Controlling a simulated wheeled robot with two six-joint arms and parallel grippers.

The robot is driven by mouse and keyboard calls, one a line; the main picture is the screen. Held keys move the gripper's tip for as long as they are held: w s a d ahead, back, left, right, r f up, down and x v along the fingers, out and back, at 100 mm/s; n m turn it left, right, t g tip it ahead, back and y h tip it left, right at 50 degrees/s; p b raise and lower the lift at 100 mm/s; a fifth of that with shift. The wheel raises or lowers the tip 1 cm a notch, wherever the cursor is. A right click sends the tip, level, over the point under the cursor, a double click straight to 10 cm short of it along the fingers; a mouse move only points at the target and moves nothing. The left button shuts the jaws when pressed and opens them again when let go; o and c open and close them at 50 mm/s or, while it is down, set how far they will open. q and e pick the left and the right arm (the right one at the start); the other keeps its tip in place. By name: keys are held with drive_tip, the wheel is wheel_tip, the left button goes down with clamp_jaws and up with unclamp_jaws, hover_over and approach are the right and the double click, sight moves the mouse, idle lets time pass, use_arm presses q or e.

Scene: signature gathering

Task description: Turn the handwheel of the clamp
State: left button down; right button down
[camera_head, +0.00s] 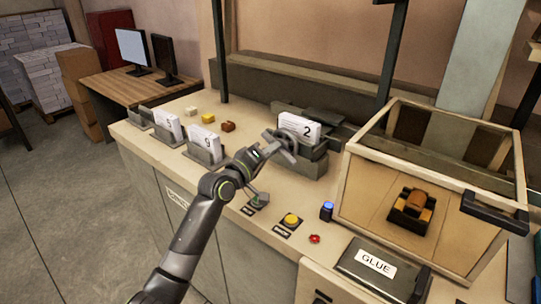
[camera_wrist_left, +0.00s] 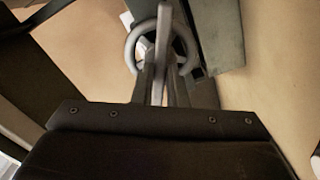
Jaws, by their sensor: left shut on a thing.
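The clamp (camera_head: 312,163) stands near the middle of the bench and holds a stack of white sheets marked 2 (camera_head: 299,128). Its grey handwheel (camera_head: 287,141) faces left, toward my left arm. My left gripper (camera_head: 270,147) comes in from the front left and is shut on the handwheel. In the left wrist view, the ring and a bar of the handwheel (camera_wrist_left: 132,48) show between the fingers (camera_wrist_left: 160,85). The fingers partly hide the wheel. The right gripper is not in view.
Stacks in holders (camera_head: 207,157) stand on the left of the bench, with small blocks (camera_head: 208,118) behind. A yellow button (camera_head: 291,220) and a blue-topped button (camera_head: 327,211) are in front. A glass-topped box (camera_head: 372,195) and a GLUE case (camera_head: 376,265) stand right.

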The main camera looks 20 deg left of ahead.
use_arm(q)
drive_tip(key=shift+m+b, duration=0.5)
drive_tip(key=shift+m, duration=0.8)
drive_tip(key=c, duration=1.4)
unclamp_jaws()
drive_tip(key=shift+c, duration=0.2)
drive_tip(key=b+v, duration=0.1)
drive_tip(key=v, duration=1.6)
drive_tip(key=shift+s+b, duration=0.2)
drive_tip(key=shift+b, duration=0.1)
drive_tip(key=shift+a+r, duration=0.1)
